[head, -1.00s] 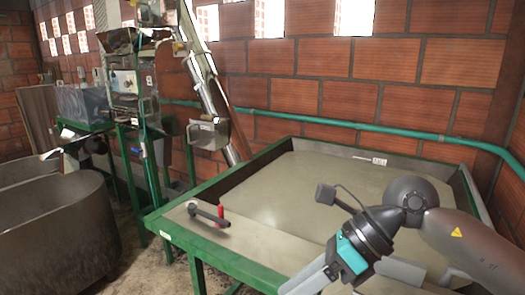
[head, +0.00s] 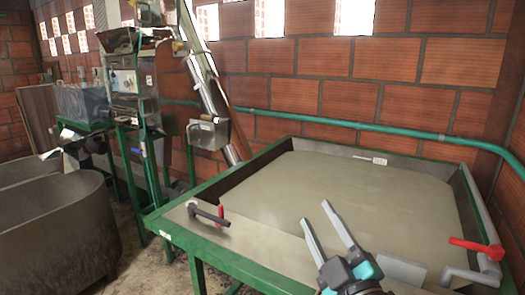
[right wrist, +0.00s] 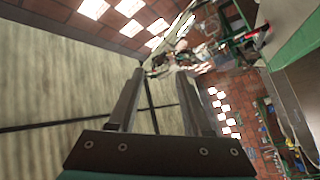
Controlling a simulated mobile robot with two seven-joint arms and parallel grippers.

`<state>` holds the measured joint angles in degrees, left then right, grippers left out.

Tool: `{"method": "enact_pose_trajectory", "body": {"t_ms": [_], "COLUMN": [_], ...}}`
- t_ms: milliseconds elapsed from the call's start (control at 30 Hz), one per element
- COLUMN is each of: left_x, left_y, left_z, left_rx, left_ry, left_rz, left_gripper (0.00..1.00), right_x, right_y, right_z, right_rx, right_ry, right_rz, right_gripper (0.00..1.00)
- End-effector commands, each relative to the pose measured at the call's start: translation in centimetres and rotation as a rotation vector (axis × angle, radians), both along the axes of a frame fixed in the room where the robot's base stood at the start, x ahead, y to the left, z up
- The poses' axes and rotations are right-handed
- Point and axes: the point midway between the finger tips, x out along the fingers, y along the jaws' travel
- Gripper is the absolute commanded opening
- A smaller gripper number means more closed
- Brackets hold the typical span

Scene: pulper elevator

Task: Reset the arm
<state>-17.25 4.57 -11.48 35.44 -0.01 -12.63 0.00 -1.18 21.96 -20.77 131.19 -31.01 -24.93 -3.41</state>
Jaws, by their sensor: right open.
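My right gripper (head: 315,213) is at the lower middle of the head view, in front of the sloping top of the green-framed table. Its two grey fingers are apart with nothing between them. The same open gripper fills the middle of the right wrist view (right wrist: 158,75), where its fingers point toward a tilted view of walls and bright openings. Most of my right arm is outside the head view. My left gripper is not in view.
The green-framed table (head: 232,259) carries a dark handle with a red part (head: 208,213) at its left front. A red-handled valve on a grey pipe (head: 476,246) is at the right. A grey tub (head: 55,235) and machine (head: 127,85) stand left.

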Motion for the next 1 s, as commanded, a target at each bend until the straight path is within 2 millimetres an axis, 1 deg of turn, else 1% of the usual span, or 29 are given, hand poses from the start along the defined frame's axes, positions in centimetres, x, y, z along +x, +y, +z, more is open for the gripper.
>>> {"method": "enact_pose_trajectory", "body": {"t_ms": [33,67,100,167,200,267,300,367,400,467,500,567,600,667,700,767,800,967,1000], "left_x": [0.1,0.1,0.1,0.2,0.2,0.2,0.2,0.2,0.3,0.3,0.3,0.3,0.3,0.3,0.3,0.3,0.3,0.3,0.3], "left_y": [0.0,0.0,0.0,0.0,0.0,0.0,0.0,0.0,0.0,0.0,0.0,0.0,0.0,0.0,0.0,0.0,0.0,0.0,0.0], "left_z": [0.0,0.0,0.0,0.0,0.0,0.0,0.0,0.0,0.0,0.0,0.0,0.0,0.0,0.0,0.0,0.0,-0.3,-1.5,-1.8], "left_rx": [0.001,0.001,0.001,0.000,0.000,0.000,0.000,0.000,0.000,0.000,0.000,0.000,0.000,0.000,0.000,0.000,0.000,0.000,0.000], "left_ry": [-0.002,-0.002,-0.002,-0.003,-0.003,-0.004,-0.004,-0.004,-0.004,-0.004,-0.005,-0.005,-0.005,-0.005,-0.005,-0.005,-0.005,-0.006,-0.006], "left_rz": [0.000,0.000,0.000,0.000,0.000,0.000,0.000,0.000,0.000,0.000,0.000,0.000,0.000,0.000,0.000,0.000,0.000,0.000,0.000], "left_gripper": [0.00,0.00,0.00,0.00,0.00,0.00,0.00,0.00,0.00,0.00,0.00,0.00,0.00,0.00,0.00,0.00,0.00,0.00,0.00], "right_x": [-0.2,-0.5,-0.9,-2.0,-2.9,-4.6,-6.0,-8.3,-9.8,-12.2,-13.7,-16.1,-17.7,-20.0,-21.6,-24.0,-24.2,-23.2,-23.1], "right_y": [-1.3,-2.1,-3.0,-4.2,-4.9,-5.7,-6.1,-6.6,-6.8,-6.9,-6.9,-6.9,-6.8,-6.6,-6.5,-6.3,-6.2,-6.1,-6.1], "right_z": [-2.6,-4.2,-6.3,-9.5,-11.6,-14.6,-16.5,-19.2,-20.7,-22.8,-23.9,-25.4,-26.2,-27.3,-27.9,-28.6,-29.7,-34.7,-36.0], "right_rx": [0.064,0.098,0.140,0.199,0.236,0.287,0.318,0.358,0.382,0.413,0.430,0.452,0.467,0.483,0.495,0.510,0.509,0.499,0.497], "right_ry": [0.117,0.185,0.275,0.411,0.502,0.636,0.723,0.852,0.932,1.046,1.116,1.216,1.280,1.375,1.435,1.526,1.546,1.554,1.558], "right_rz": [-0.053,-0.084,-0.125,-0.184,-0.222,-0.273,-0.306,-0.351,-0.379,-0.415,-0.438,-0.467,-0.487,-0.512,-0.527,-0.550,-0.555,-0.558,-0.559], "right_gripper": [0.50,0.50,0.50,0.50,0.50,0.50,0.50,0.50,0.50,0.50,0.50,0.50,0.50,0.50,0.50,0.50,0.50,0.50,0.50]}}
